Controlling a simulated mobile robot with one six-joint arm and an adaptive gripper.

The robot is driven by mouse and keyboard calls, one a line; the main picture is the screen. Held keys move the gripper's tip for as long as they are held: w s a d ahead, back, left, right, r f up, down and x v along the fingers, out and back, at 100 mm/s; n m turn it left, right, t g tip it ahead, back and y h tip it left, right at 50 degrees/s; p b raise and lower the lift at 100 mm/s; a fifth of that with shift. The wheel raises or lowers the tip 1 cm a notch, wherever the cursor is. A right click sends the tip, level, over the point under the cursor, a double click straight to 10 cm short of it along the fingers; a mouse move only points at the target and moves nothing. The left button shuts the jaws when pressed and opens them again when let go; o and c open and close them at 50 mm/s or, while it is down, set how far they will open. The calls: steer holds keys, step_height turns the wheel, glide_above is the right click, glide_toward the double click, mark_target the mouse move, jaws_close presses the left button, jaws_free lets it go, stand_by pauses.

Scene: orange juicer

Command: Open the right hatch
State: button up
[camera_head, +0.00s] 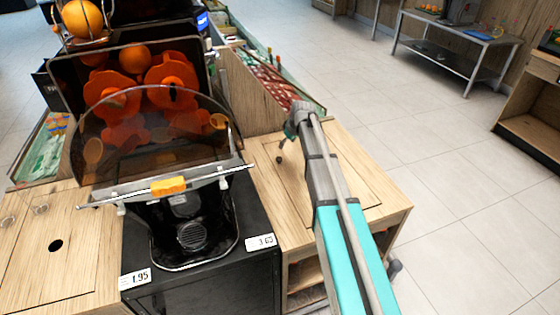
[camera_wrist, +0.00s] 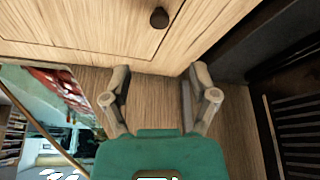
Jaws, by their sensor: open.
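The right hatch (camera_head: 292,188) is a pale wooden panel set in the counter top right of the juicer. My arm lies across it and hides its middle. In the wrist view, a wooden panel (camera_wrist: 85,25), apparently this hatch, fills the top and carries a dark round knob or hole (camera_wrist: 159,17). My gripper (camera_wrist: 159,72) is open and empty, its fingers spread below the panel's edge, with the dark round spot beyond them. Contact with the panel cannot be told. In the head view my gripper (camera_head: 290,132) is near the hatch's back left part, its fingers hard to make out.
The orange juicer (camera_head: 150,110) with its tinted cover stands left of the hatch. Another wooden hatch (camera_head: 30,270) with a dark hole is at the far left. Produce bins (camera_head: 270,75) lie behind. Tiled floor (camera_head: 450,180) to the right is open.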

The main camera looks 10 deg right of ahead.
mark_target(279, 158)
steer(key=shift+b+x, duration=4.8)
steer(key=shift+x, duration=0.7)
jaws_close()
